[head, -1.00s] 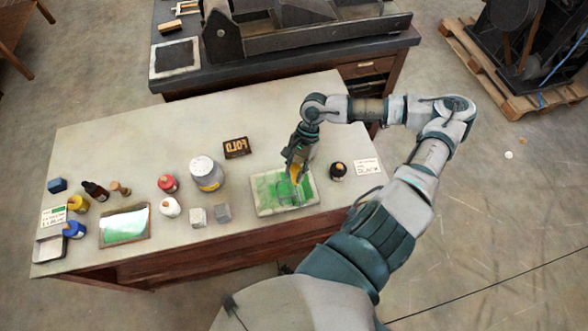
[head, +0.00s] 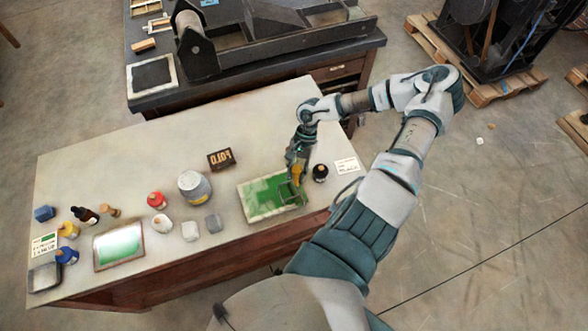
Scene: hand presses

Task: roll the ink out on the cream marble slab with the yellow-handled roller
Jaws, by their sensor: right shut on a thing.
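The cream marble slab (head: 249,215) lies near the right end of the table, with green ink spread over much of its top. My right gripper (head: 297,174) is over the slab's right part, pointing down, and is shut on the yellow-handled roller (head: 298,171). The roller's lower end is at the inked surface near the slab's right edge; the gripper hides part of its handle. My left gripper is not in the view.
A dark bottle (head: 320,173) and a white card (head: 347,165) stand close right of the slab. A grey-lidded jar (head: 194,186), a dark FOLD block (head: 221,159) and two grey cubes (head: 201,228) are to its left. A green-topped plate (head: 118,245) lies further left.

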